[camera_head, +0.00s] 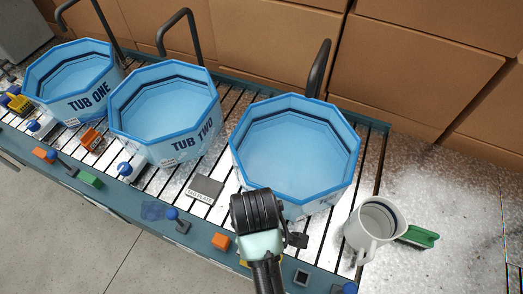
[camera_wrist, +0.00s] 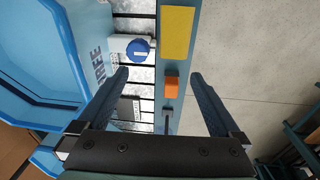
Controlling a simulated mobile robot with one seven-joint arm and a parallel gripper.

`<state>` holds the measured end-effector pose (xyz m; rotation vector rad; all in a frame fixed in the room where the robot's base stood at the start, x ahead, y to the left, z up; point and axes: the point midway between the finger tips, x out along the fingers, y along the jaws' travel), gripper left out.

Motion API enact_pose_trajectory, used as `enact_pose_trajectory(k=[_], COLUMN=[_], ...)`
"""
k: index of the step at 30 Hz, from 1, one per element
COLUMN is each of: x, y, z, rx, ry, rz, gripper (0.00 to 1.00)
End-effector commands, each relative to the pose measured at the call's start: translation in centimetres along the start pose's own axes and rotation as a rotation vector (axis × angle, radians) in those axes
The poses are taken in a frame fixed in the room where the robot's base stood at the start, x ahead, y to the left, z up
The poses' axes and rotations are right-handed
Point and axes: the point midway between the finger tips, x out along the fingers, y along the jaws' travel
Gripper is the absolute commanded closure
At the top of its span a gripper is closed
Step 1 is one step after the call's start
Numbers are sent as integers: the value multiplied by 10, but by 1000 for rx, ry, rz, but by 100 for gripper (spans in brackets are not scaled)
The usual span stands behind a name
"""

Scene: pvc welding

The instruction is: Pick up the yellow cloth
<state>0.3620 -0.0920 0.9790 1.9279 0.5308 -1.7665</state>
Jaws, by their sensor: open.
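The yellow cloth (camera_wrist: 177,33) shows as a flat yellow rectangle near the top of the wrist view. It lies on the teal front edge of the bench (camera_wrist: 168,130). In the camera_head view only a small yellow bit (camera_head: 243,263) shows beside my arm, which covers the rest. My gripper (camera_wrist: 158,75) is open and empty, its two dark fingers wide apart over the bench edge. The cloth lies beyond the fingertips and is not touched, as far as I can see.
An orange block (camera_wrist: 171,87) lies on the edge between the fingers. A blue-capped valve (camera_wrist: 138,49) stands close to the left finger. A blue tub (camera_head: 296,148) stands behind my arm, with TUB TWO (camera_head: 165,110) to its left. A white mug (camera_head: 373,226) and green brush (camera_head: 418,237) stand right.

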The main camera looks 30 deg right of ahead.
Motion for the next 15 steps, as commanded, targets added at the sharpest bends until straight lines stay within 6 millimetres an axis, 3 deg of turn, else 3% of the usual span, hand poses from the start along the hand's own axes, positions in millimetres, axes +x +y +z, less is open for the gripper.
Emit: enact_pose_trajectory(k=[1, 4, 15], x=[4, 14, 76], y=[-10, -20, -25], z=[12, 22, 27], rx=[-19, -45, -47], ry=[-32, -62, -62], rz=[-43, -86, -87], gripper=[0, 0, 0])
